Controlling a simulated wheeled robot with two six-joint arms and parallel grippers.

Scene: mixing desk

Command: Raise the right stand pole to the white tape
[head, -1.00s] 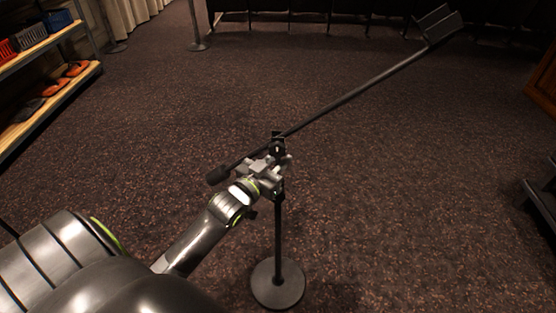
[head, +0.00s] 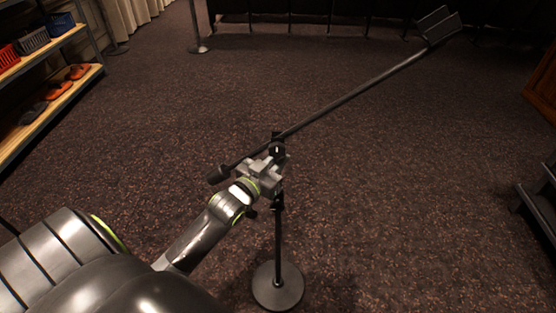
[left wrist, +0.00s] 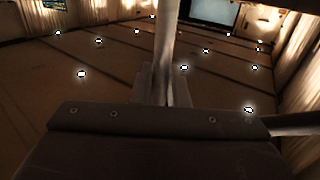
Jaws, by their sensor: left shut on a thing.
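The dark boom stand has a round base (head: 278,288) on the carpet and a thin upright pole (head: 278,243) with a dark collar (head: 278,201) partway up. Its long boom (head: 355,92) slants up to the right, with a flat bracket at the far end and a counterweight (head: 218,174) at the near end. My left gripper (head: 268,167) is shut on the pole just under the boom joint, above the collar. In the left wrist view a pale upright pole (left wrist: 168,45) rises beyond the gripper body. I cannot make out white tape. My right gripper is not in view.
A shelf (head: 45,105) with bins and orange and dark items stands at the left. A post with a round foot (head: 197,45) is at the back. A dark low frame (head: 538,200) and a wooden piece (head: 545,85) stand at right. The carpet around the stand is clear.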

